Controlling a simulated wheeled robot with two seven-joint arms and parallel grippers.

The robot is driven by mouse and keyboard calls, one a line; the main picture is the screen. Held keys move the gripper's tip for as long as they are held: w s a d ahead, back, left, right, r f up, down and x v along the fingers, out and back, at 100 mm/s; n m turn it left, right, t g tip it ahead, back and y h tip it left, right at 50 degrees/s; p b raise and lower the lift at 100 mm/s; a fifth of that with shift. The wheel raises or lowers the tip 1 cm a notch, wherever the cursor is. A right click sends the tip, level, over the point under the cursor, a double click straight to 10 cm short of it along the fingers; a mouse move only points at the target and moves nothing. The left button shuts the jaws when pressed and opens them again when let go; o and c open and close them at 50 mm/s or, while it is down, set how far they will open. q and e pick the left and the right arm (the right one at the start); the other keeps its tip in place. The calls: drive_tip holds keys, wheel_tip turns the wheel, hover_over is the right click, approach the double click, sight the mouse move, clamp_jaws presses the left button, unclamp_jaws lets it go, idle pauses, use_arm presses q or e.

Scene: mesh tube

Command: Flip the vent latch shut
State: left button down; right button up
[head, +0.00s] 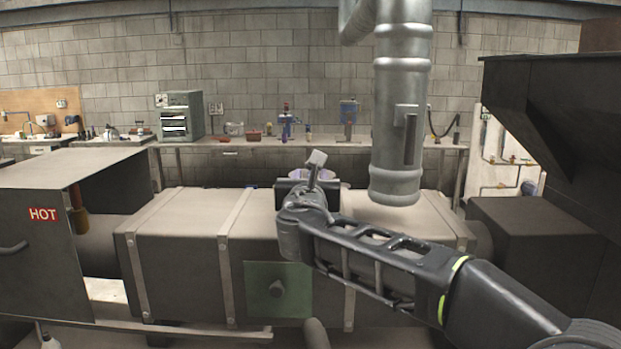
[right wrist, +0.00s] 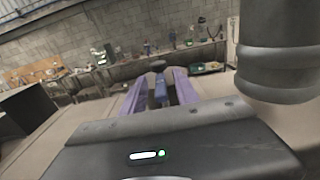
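My right gripper (head: 318,174) is over the top of the long grey metal duct (head: 190,215), pointing away toward the back wall. In the right wrist view its two purple fingers (right wrist: 159,90) are spread apart. A narrow blue-grey upright piece (right wrist: 161,92) with a dark rounded top shows in the gap between them, apparently the vent latch. Gaps show on both sides of it, and I cannot tell whether a finger touches it. My left gripper is not in view.
A thick vertical pipe (head: 398,120) hangs close to the right of my gripper and also shows in the right wrist view (right wrist: 276,50). A dark hood (head: 560,110) stands at right. A box marked HOT (head: 43,215) is at left. A workbench (head: 340,145) lines the back wall.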

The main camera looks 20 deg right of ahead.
drive_tip(key=shift+s+a, duration=0.25)
drive_tip(key=shift+s, duration=0.2)
drive_tip(key=b+v, duration=0.1)
drive_tip(key=v, duration=0.5)
drive_tip(key=shift+s+b, duration=0.4)
drive_tip(key=shift+a, duration=0.15)
